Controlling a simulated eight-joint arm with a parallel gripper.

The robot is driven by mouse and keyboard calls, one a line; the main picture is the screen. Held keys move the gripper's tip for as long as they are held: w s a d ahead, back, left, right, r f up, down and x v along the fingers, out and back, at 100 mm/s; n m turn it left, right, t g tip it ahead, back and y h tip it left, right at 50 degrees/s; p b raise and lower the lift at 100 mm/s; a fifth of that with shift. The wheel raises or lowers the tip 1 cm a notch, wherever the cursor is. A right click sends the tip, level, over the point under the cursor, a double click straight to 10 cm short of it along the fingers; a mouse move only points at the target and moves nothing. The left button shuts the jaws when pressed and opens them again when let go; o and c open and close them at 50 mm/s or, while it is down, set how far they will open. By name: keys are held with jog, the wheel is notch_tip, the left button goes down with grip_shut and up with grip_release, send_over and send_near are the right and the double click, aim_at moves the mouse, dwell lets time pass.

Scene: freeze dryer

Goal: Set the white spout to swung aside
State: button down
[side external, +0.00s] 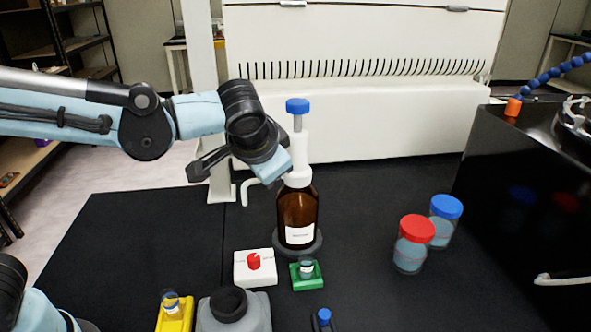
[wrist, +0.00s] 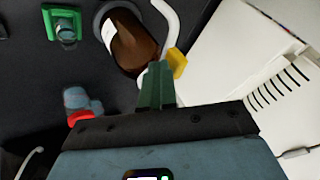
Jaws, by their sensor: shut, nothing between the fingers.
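The white spout (side external: 247,181) is a thin tube that runs left from the neck of a brown dispenser bottle and bends down at its tip. In the wrist view the curved spout (wrist: 171,22) passes beside the brown bottle (wrist: 132,45). The bottle (side external: 297,212) stands upright under a white pump with a blue knob (side external: 297,106). My gripper (wrist: 155,72) is shut and empty, its dark green fingers close to the bottle top and a yellow piece (wrist: 178,65). Contact with the spout cannot be told. In the side view the fingertips are hidden near the pump.
In front of the bottle are a white block with a red knob (side external: 253,262), a green holder (side external: 307,275), a yellow holder (side external: 174,314) and a grey container (side external: 233,310). Red-lidded (side external: 414,240) and blue-lidded (side external: 446,212) jars stand right. The mat left of the bottle is clear.

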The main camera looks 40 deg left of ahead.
jog(key=s+d+f+v, duration=0.1)
jog(key=s+f+v, duration=0.1)
jog(key=v, duration=1)
jog(key=s+a+f+n+h, duration=0.2)
jog(key=a+f+n+h, duration=0.1)
jog(key=a+f, duration=0.9)
jog(key=shift+a+t+h, duration=0.3)
jog(key=shift+a+t, duration=0.1)
jog(key=shift+a, duration=0.6)
jog(key=c, duration=1.8)
grip_release()
